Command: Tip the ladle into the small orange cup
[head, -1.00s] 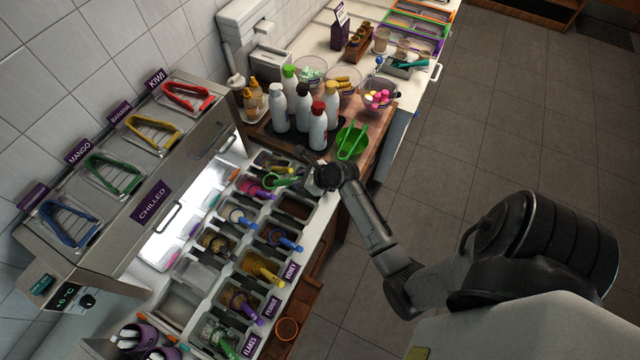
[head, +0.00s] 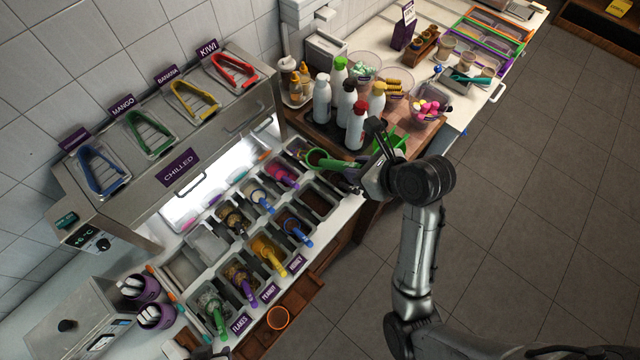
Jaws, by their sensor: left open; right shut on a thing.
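My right gripper (head: 371,168) is shut on the handle of a green ladle. The ladle's round bowl (head: 318,158) is at the far end of the topping bins, over or in a bin; I cannot tell which. Its inside looks dark brown. The small orange cup (head: 278,318) stands upright on the wooden ledge in front of the bins, well nearer the bottom of the view than the ladle. My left gripper (head: 192,350) is open and only partly in view at the bottom edge, left of the cup.
Bins with coloured-handled ladles (head: 264,247) fill the counter between ladle and cup. The chilled cabinet (head: 180,165) rises at the left. Open floor lies at the right.

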